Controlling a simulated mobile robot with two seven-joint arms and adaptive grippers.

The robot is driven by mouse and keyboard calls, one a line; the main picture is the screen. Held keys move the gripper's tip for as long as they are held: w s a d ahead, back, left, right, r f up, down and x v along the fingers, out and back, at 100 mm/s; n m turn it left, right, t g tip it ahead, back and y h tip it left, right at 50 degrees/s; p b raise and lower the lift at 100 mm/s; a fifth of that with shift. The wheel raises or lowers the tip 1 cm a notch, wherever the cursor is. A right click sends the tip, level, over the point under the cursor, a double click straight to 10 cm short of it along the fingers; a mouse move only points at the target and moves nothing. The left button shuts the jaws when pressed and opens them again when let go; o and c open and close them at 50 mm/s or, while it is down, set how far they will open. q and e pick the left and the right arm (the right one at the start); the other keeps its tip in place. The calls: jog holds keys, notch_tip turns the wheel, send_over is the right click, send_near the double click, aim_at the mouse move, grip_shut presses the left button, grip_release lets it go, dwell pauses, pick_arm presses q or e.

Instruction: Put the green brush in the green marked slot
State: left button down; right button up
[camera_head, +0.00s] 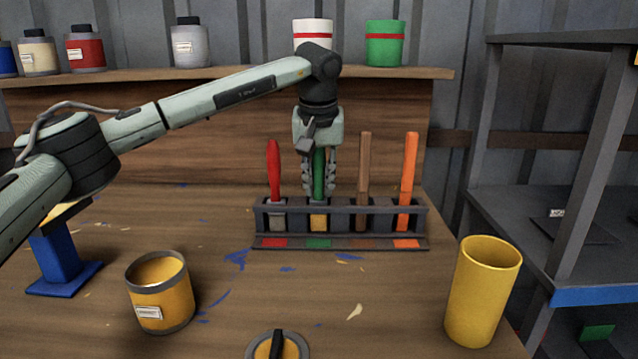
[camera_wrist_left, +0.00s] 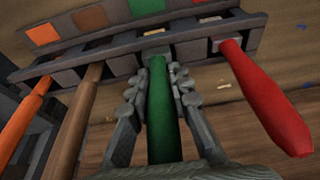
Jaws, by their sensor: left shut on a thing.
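The green brush (camera_head: 319,170) stands upright with its handle between the fingers of my left gripper (camera_head: 319,188). Its yellowish lower end shows within the dark rack (camera_head: 340,242), in the second compartment from the left, above the green mark (camera_head: 318,243). In the left wrist view the green handle (camera_wrist_left: 162,120) runs between the two fingers of my left gripper (camera_wrist_left: 158,88) toward the slot with the green mark (camera_wrist_left: 146,5). The fingers are shut on the handle. How deep the brush sits is hard to tell. My right gripper is not in view.
A red brush (camera_head: 274,170), a brown brush (camera_head: 364,165) and an orange brush (camera_head: 409,165) stand in the other slots. A yellow can (camera_head: 160,295), a yellow cup (camera_head: 483,290) and a round lid (camera_head: 262,350) are in front. A shelf (camera_head: 230,74) with containers is behind.

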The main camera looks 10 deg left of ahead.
pick_arm(q)
jog(key=shift+f, duration=0.2)
jog(key=c, duration=1.4)
grip_release()
jog(key=shift+r, duration=0.1)
jog(key=v, duration=1.2)
